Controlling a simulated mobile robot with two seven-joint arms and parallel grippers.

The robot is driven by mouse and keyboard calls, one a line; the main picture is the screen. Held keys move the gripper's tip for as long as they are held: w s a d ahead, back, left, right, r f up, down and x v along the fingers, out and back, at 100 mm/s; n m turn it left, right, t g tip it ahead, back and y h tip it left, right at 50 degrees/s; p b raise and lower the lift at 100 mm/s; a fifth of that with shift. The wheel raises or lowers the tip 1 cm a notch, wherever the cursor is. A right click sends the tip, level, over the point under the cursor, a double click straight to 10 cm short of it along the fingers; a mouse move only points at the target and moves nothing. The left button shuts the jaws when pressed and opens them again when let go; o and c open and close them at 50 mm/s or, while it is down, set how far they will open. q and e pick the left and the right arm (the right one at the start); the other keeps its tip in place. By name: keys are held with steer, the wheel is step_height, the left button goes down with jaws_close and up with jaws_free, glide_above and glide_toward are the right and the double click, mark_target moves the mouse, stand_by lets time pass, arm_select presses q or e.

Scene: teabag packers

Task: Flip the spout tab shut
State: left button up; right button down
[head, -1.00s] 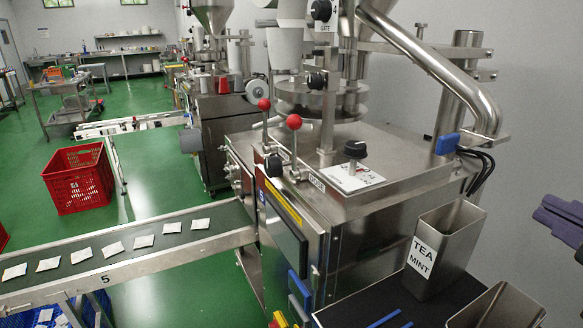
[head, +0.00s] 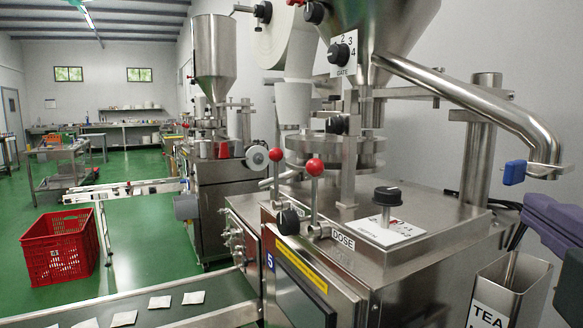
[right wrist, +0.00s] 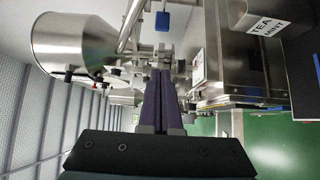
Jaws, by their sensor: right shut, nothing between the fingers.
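The spout is a bent steel pipe (head: 465,95) that slopes down to the right from the hopper. The blue spout tab (head: 514,172) sits at its lower end, sticking out to the left of the pipe mouth. It also shows in the right wrist view (right wrist: 162,21), beyond the fingertips. My right gripper (head: 532,205), with purple fingers, is at the right edge of the head view, just below and right of the tab in the picture and apart from it. In the right wrist view its fingers (right wrist: 160,75) are together with nothing between them. My left gripper is out of view.
A steel tea bin (head: 510,290) stands below the spout. A conveyor with teabags (head: 160,302) runs left. A red crate (head: 60,247) stands on the green floor.

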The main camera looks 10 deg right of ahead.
steer(key=p, duration=0.3)
glide_toward(521, 173)
steer(key=w+a, duration=0.4)
steer(key=w, duration=0.1)
steer(key=shift+w+d, duration=0.25)
steer(key=shift+d, duration=0.75)
steer(key=shift+w+d, duration=0.25)
steer(key=shift+d, duration=0.35)
steer(key=shift+w+d, duration=0.1)
steer(key=shift+d, duration=0.1)
steer(key=shift+w+d+f+p, duration=0.1)
steer(key=shift+w+d+p, duration=0.2)
steer(key=shift+d, duration=0.5)
steer(key=shift+w+d+p, duration=0.15)
steer(key=shift+w+d, duration=0.2)
steer(key=shift+d, duration=0.5)
